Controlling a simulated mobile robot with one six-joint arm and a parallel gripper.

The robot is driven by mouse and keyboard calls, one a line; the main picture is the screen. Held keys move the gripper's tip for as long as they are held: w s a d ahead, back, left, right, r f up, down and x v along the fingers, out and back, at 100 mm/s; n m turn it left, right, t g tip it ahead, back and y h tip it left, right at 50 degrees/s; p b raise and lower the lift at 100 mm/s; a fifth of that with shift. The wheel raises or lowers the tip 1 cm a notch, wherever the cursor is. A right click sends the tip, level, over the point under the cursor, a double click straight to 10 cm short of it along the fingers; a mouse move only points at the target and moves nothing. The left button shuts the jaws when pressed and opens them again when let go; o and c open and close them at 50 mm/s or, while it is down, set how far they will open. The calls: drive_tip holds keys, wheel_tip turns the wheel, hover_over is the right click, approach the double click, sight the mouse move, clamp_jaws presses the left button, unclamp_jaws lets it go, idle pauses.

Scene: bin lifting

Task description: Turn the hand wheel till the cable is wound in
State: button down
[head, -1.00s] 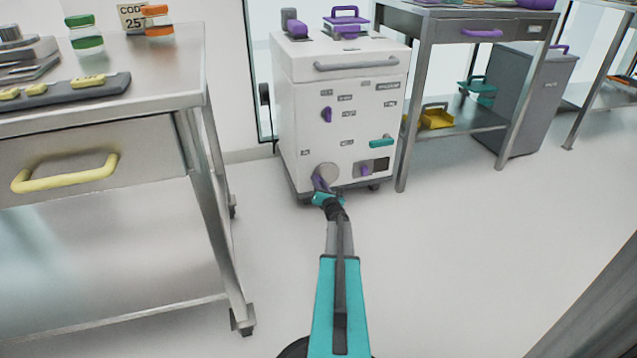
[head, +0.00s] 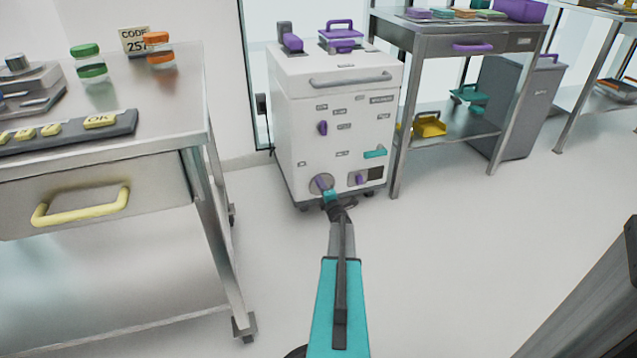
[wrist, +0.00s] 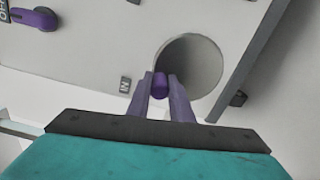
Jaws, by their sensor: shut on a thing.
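The hand wheel is a round grey disc (head: 316,181) low on the front of a white wheeled cabinet (head: 310,150). In the wrist view the disc (wrist: 200,62) fills the upper middle, and a small purple knob (wrist: 160,85) stands at its lower left edge. My gripper (wrist: 161,92) has its two purple fingers closed on either side of this knob. In the head view my gripper (head: 327,192) is at the lower right of the wheel and partly covers it. I cannot make out the cable for certain.
A steel table with a yellow-handled drawer (head: 80,205) stands at the left. A steel bench (head: 425,50) and a grey bin (head: 525,105) stand at the right. Beside the wheel are a purple knob (head: 358,180) and a teal lever (head: 375,153). The floor (head: 450,260) in front is clear.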

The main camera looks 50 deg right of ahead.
drive_tip(key=shift+s+d+r+m+p, duration=0.1)
drive_tip(key=shift+s+d+m+p, duration=0.2)
drive_tip(key=shift+m+p, duration=0.65)
drive_tip(key=shift+s+d+r+m+p, duration=0.1)
drive_tip(key=shift+s+d+m+p, duration=0.15)
drive_tip(key=shift+d+m+p, duration=0.6)
drive_tip(key=shift+s+a+r+m+p, duration=0.1)
drive_tip(key=shift+s+m+p, duration=0.15)
drive_tip(key=shift+m+p, duration=0.75)
drive_tip(key=shift+d+f+m+b, duration=0.1)
drive_tip(key=shift+m+b, duration=0.25)
drive_tip(key=shift+m, duration=0.05)
drive_tip(key=c, duration=1.6)
unclamp_jaws()
drive_tip(key=p+v, duration=0.2)
drive_tip(key=v, duration=1.2)
drive_tip(key=shift+w, duration=0.1)
